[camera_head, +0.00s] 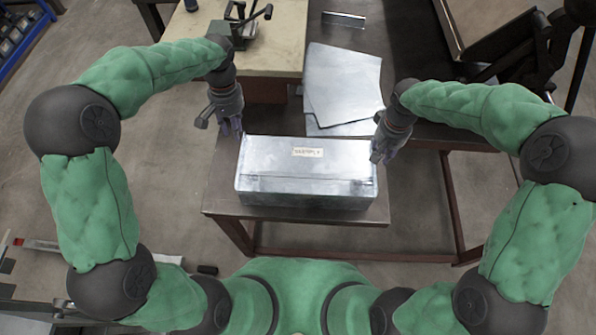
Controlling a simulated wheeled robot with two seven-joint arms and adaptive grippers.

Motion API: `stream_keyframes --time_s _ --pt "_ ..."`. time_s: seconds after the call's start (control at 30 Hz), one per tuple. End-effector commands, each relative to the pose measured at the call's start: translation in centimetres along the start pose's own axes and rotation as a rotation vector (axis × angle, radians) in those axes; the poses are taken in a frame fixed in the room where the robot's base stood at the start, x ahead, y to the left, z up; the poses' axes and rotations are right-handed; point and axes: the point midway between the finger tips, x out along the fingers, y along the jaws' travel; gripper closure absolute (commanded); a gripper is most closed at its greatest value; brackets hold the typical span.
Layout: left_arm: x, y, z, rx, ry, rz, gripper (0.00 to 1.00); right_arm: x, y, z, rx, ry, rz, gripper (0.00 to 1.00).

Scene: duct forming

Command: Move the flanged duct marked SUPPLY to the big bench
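A shiny sheet-metal duct (300,178), box-shaped with a lip along its front, lies on the dark metal table (222,190) in front of me. A small pale label (307,152) is on its top; the lettering is too small to read surely. My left gripper (231,127) hangs pointing down at the duct's back left corner. My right gripper (378,152) points down by its right end. I cannot tell whether either gripper touches the duct, nor whether their fingers are apart. Which surface is the big bench is not clear.
A beige-topped bench (280,35) with a dark vise-like tool (240,28) stands at the back. Flat metal sheets (343,85) lie behind the duct. A dark machine or frame (500,55) is at the back right. Bare floor (165,190) shows at the left.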

Motion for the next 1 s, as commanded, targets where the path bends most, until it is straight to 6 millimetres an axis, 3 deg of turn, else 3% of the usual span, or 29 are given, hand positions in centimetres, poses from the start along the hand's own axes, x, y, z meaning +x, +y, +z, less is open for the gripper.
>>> stream_keyframes --time_s 0.1,0.33,1.0 --pt "0.0 0.0 0.0 0.000 0.000 0.000 0.69 -2.4 0.0 -0.1 0.000 0.003 0.000 0.69" --pt "0.0 0.0 0.0 0.000 0.000 0.000 0.69 -5.1 0.0 -0.1 0.000 0.001 0.000 0.69" --pt "0.0 0.0 0.0 0.000 0.000 0.000 0.69 -5.7 0.0 0.0 0.000 0.000 0.000 0.69"
